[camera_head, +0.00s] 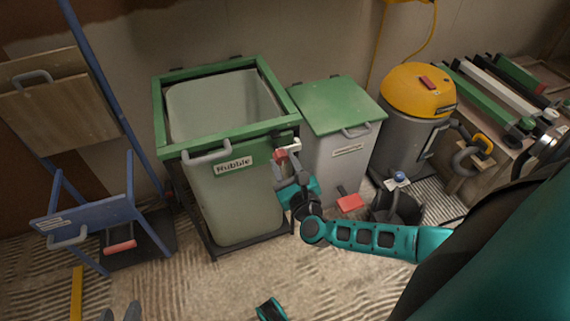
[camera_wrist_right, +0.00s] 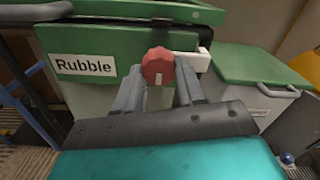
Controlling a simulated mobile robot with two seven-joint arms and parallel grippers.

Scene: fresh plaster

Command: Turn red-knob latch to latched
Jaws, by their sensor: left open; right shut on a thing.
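The red knob (camera_head: 280,156) belongs to the latch at the front right corner of the green-framed Rubble bin (camera_head: 232,205). A white latch piece (camera_head: 292,147) is beside the knob. My right gripper (camera_head: 283,162) is shut on the knob. In the right wrist view the red knob (camera_wrist_right: 158,66) sits between the two grey fingers of the right gripper (camera_wrist_right: 159,82), and the white latch piece (camera_wrist_right: 204,58) shows just right of it. My left gripper (camera_head: 121,312) shows only its grey fingertips at the bottom edge, apart and empty.
A grey bin with a green lid (camera_head: 341,105) stands close on the right, then a yellow-topped vacuum (camera_head: 418,90) and a workbench. A red dustpan (camera_head: 350,201) and a dark bucket (camera_head: 396,205) are on the floor. A blue stand (camera_head: 90,220) is at left.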

